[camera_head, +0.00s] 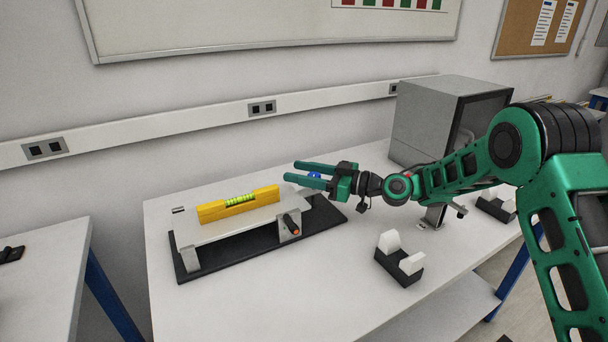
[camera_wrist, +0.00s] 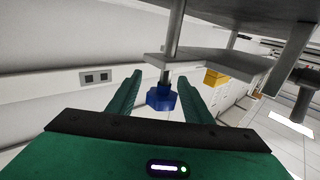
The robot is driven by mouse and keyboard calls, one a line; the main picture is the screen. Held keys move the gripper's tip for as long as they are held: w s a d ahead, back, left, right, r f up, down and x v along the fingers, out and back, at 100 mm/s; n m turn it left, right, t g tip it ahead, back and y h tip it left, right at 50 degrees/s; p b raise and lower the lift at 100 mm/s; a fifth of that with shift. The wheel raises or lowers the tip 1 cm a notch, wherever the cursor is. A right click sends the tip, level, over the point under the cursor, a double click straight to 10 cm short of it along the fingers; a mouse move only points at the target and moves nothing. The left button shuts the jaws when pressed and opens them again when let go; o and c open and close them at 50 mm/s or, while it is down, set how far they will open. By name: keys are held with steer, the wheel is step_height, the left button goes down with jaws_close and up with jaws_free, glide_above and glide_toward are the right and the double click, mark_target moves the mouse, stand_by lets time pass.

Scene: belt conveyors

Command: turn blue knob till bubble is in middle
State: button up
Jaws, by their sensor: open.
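A yellow spirit level (camera_head: 238,204) with a green vial (camera_head: 240,200) lies on a grey plate over a black base (camera_head: 222,264). The bubble's exact place in the vial is too small to tell. The blue knob (camera_head: 314,175) shows partly between my gripper's fingers at the plate's right end. In the wrist view the blue knob (camera_wrist: 161,97) hangs on a grey rod, between the two green fingers with gaps on both sides. My gripper (camera_head: 292,170) is open and points left across the table. The yellow level's end also shows in the wrist view (camera_wrist: 215,78).
An orange-tipped part (camera_head: 293,230) sticks out at the plate's front right. A black holder with white blocks (camera_head: 398,265) stands at the front right. A grey box-shaped machine (camera_head: 432,115) stands behind my arm. The table's front left is clear.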

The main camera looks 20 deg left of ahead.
steer(key=s+a+r, duration=0.5)
steer(key=s+r, duration=0.5)
steer(key=r, duration=0.1)
steer(key=shift+s, duration=0.15)
steer(key=shift+f, duration=0.1)
